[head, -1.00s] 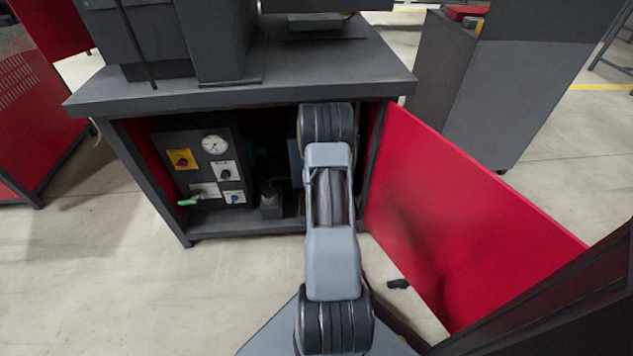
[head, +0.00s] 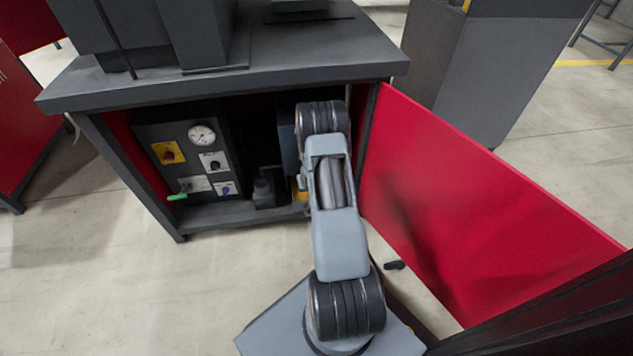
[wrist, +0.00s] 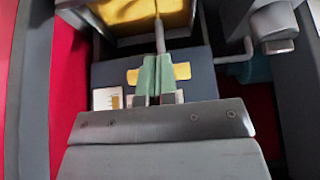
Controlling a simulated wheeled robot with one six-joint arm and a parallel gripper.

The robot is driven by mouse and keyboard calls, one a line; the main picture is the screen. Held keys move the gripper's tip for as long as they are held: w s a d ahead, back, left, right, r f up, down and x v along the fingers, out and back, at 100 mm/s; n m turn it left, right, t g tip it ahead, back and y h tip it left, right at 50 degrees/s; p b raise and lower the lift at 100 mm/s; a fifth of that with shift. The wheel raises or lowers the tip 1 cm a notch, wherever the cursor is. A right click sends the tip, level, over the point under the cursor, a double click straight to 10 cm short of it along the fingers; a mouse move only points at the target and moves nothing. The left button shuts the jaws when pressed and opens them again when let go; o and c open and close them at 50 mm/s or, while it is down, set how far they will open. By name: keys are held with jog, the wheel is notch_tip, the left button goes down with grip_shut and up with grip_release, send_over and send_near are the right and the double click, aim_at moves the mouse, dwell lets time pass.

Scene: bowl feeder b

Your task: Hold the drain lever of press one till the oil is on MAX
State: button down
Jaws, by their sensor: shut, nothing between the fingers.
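The press cabinet (head: 75,100) stands open in the head view. I cannot tell whether this is the drain lever. My arm reaches into the right part of the cabinet, so my gripper is hidden there. In the wrist view my gripper (wrist: 157,75) has its green fingers shut and empty. A thin grey rod (wrist: 160,36) shows just beyond the fingertips; contact is unclear. A small white plate with a yellowish strip (wrist: 108,98) is left of the fingers; no MAX mark is readable.
The red door (head: 450,190) stands open to the right of my arm. A yellow part (wrist: 140,14) lies ahead in the wrist view, with a grey pipe (wrist: 235,57) at right. Cabinet walls are close on both sides. Floor (head: 90,265) is clear at left.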

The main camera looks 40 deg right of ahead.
jog(key=shift+b+x, duration=0.3)
jog(key=shift+x, duration=0.6)
jog(key=shift+d, duration=0.15)
jog(key=shift+r, duration=0.1)
jog(key=s+a, duration=0.5)
jog(key=s, duration=0.4)
jog(key=shift+a, duration=0.25)
jog(key=shift+s, duration=0.1)
